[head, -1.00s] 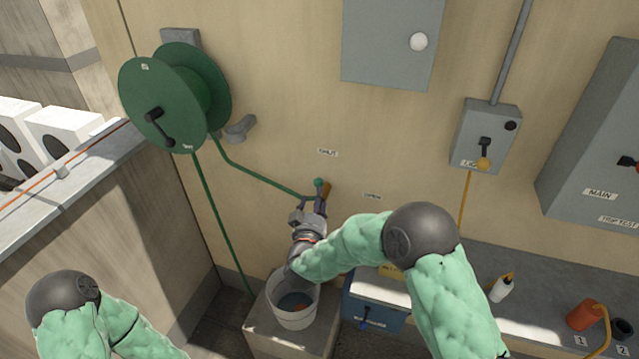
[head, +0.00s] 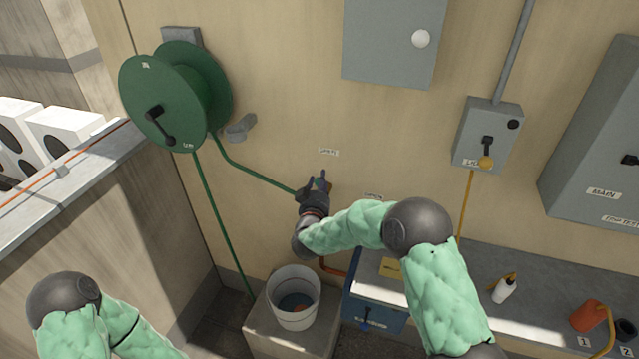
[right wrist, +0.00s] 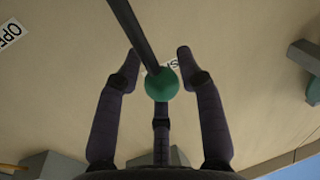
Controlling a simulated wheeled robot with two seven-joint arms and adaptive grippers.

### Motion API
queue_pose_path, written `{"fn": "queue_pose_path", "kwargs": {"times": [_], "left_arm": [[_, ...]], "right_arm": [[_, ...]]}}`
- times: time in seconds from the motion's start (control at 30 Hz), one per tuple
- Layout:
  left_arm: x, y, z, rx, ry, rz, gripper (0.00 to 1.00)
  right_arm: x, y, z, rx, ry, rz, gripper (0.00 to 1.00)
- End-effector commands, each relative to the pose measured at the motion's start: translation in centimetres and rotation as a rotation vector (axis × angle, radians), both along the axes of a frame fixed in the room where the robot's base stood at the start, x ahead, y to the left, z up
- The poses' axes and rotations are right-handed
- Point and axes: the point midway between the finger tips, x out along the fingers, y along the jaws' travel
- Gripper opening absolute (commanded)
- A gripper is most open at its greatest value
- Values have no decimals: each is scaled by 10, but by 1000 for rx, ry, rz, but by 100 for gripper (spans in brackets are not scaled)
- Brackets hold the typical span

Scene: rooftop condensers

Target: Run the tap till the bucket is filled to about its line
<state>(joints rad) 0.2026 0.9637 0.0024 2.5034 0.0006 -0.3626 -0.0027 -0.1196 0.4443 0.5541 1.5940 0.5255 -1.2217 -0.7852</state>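The tap's lever is a dark rod with a green ball knob (right wrist: 162,85) in the right wrist view. My right gripper (right wrist: 158,62) is open, its fingers spread on either side of the knob with gaps visible. In the head view my right gripper (head: 318,180) is at the tap on the wall and hides most of it. The white bucket (head: 293,318) stands upright on a pale block below. Its inside looks bluish with an orange patch; the water level and line cannot be made out. My left gripper is out of view; only its arm shows at lower left.
Wall labels flank the tap: one above (head: 328,152), one to the right (head: 373,196). A green hose runs from the reel (head: 160,95) towards the tap.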

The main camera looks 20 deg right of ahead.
Motion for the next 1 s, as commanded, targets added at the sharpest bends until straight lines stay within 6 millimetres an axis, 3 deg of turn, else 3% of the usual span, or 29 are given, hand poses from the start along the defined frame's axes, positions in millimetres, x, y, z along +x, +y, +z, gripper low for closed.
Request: {"fn": "queue_pose_path", "kwargs": {"times": [0.03, 0.1, 0.57, 1.0], "left_arm": [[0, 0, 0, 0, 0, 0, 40], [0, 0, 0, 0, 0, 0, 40], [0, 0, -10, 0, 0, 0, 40], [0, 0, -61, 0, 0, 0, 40]], "right_arm": [[0, 0, 0, 0, 0, 0, 14], [0, 0, 0, 0, 1, 0, 0], [-3, -3, -5, 38, -19, 1, 0], [-17, -23, -15, 274, -176, 2, 0]]}}
